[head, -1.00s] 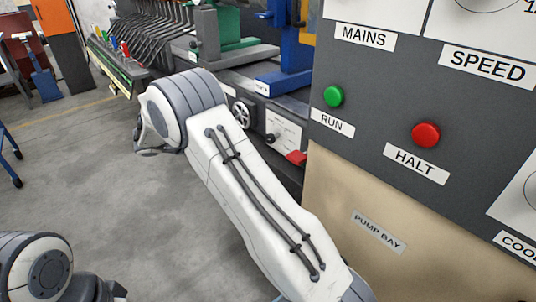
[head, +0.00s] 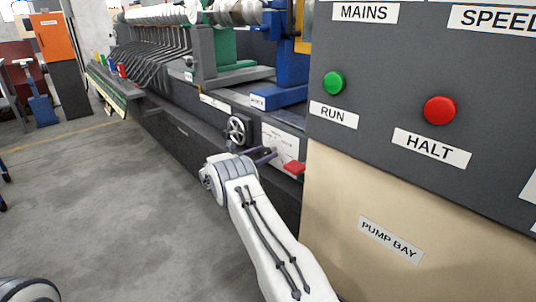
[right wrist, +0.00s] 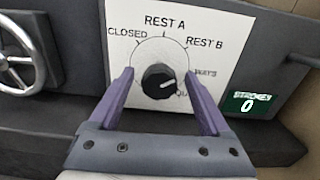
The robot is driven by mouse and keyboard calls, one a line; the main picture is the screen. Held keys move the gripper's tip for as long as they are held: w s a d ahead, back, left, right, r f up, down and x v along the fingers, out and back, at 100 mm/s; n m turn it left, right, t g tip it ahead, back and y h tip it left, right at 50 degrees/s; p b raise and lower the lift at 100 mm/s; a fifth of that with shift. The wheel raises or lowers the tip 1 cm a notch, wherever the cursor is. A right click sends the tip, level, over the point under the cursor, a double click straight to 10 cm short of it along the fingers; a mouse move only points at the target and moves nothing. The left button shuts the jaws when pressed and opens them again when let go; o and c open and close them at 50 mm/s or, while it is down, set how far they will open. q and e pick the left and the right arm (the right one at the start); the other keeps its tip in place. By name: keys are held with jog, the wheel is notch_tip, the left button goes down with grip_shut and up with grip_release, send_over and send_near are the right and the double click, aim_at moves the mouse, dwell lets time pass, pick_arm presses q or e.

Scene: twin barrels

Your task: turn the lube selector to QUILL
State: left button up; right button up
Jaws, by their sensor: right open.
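The lube selector is a round black knob (right wrist: 157,82) on a white dial plate (right wrist: 222,32) in the right wrist view. CLOSED, REST A, REST B and WAYS show around it; the lowest-right label is partly covered by a finger. A pale mark on the knob points right, roughly towards WAYS. My right gripper (right wrist: 162,75) is open, with one purple finger on each side of the knob; I cannot tell whether they touch it. In the head view the right gripper (head: 265,155) is at the plate (head: 283,140), and the knob is not clearly seen. My left gripper is not in view.
A handwheel (head: 237,130) is left of the plate. A green STROKES counter (right wrist: 250,103) reads 0. The panel with RUN (head: 334,83) and HALT (head: 440,110) buttons stands at right.

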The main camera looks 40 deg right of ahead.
jog(key=shift+w+d, duration=0.1)
jog(key=shift+d, duration=0.85)
grip_shut()
jog(key=shift+f+b, duration=0.1)
jog(key=shift+b, duration=0.2)
jog(key=m+b, duration=0.2)
jog(key=m, duration=0.1)
jog(key=shift+f+m+b, duration=0.15)
jog(key=shift+m+b, duration=0.15)
jog(key=shift+b, duration=0.05)
jog(key=m+b, duration=0.2)
jog(key=shift+m, duration=0.3)
jog(key=m+b, duration=0.7)
jog(key=b, duration=0.1)
jog(key=shift+f, duration=0.15)
jog(key=shift+m+b, duration=1.5)
jog(key=shift+r, duration=0.2)
